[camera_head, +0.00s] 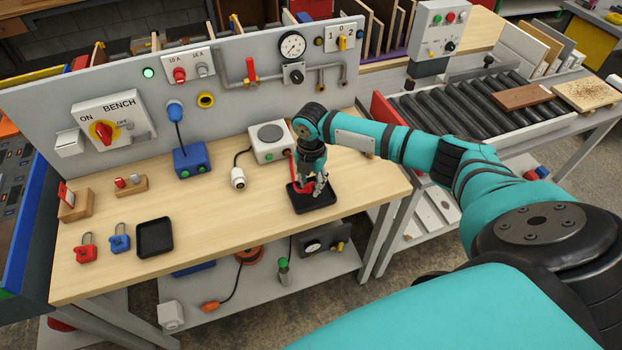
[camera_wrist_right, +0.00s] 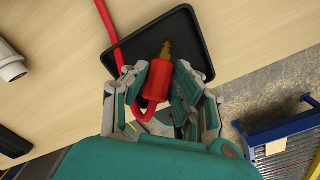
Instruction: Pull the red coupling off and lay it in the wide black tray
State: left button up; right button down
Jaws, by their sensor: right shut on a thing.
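My right gripper (camera_head: 316,188) is over the wide black tray (camera_head: 327,205) near the front right of the bench. In the wrist view, the right gripper (camera_wrist_right: 166,80) is shut on the red coupling (camera_wrist_right: 157,82), with one finger on each side. The coupling's brass tip (camera_wrist_right: 166,50) points over the tray floor (camera_wrist_right: 183,42). A red hose (camera_wrist_right: 107,28) runs from the coupling past the tray's left side. Whether the coupling touches the tray is unclear. In the head view the fingers mostly hide the coupling. My left gripper is not in view.
A smaller black tray (camera_head: 155,236) lies at the front left beside a blue padlock (camera_head: 120,238) and a red padlock (camera_head: 86,248). A hotplate box (camera_head: 270,142) and a white plug (camera_head: 238,178) are behind and left. The front middle of the bench is clear.

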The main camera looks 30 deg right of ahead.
aim_at(311, 183)
jog(key=c, duration=1)
grip_release()
jog(key=shift+o, duration=0.2)
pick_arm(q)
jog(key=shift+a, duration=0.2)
pick_arm(e)
notch_tip(311, 183, up, 12)
jog(key=shift+a, duration=0.1)
